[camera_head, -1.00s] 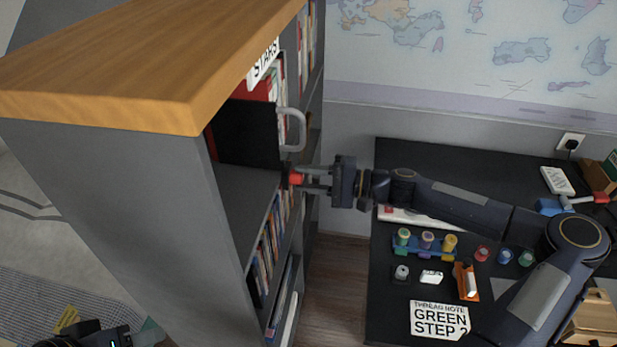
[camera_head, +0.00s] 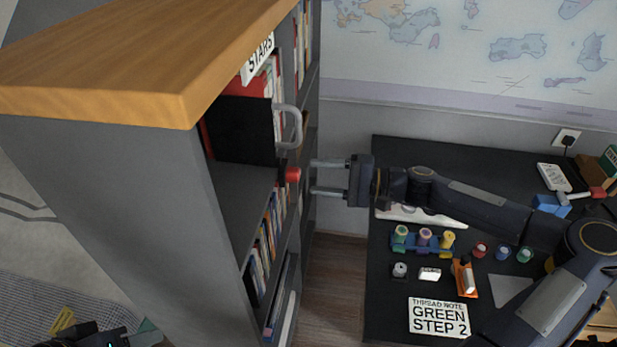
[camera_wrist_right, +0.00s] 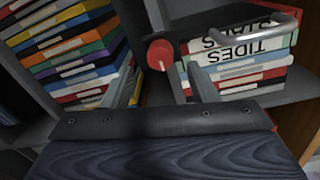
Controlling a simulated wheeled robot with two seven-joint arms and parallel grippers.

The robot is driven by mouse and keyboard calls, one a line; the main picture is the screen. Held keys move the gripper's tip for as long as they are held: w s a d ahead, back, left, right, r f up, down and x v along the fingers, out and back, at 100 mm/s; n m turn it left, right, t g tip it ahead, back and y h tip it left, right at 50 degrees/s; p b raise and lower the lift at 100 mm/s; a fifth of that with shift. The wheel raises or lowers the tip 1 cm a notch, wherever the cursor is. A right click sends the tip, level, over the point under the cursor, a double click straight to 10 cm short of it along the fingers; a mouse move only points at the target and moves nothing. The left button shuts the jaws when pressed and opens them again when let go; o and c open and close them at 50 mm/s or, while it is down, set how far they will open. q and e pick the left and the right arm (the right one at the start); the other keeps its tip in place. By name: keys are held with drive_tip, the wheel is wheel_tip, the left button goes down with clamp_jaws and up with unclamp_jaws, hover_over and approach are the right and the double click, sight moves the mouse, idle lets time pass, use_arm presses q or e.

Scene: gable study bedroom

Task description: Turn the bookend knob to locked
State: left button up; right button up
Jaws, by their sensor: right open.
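The red bookend knob (camera_head: 293,174) sticks out from the bookcase's open side, below a grey curved handle (camera_head: 290,125) on a black panel (camera_head: 245,130). In the right wrist view the round red knob (camera_wrist_right: 160,54) shows just beyond the gap between the fingers. Which way the knob is turned I cannot tell. My right gripper (camera_head: 313,177) is open and empty, its two fingers pointing at the knob with a small gap between. In the wrist view the fingers (camera_wrist_right: 160,78) are spread apart. A dark part of my left gripper (camera_head: 100,336) shows at the bottom left, mostly cut off.
The grey bookcase (camera_head: 110,200) has a wooden top (camera_head: 150,60) and holds several books (camera_head: 268,240). A dark desk (camera_head: 385,300) at right carries spools (camera_head: 424,238), a note card (camera_head: 438,317) and small items. Floor (camera_head: 335,280) shows between them.

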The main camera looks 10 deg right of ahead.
drive_tip(key=v, duration=0.3)
drive_tip(key=shift+s+d, duration=0.15)
drive_tip(key=shift+d, duration=0.15)
drive_tip(key=s+a+f+n+g+h, duration=0.5)
drive_tip(key=s+a+f+g+h, duration=0.15)
drive_tip(key=s, duration=0.35)
drive_tip(key=s+d+r+t+h, duration=0.2)
drive_tip(key=s+d+h, duration=0.1)
drive_tip(key=s, duration=0.5)
drive_tip(key=s+d+r+t+h, duration=0.3)
drive_tip(key=s+d, duration=0.2)
drive_tip(key=s, duration=0.3)
drive_tip(key=shift+s+r, duration=0.3)
drive_tip(key=shift+s, duration=0.05)
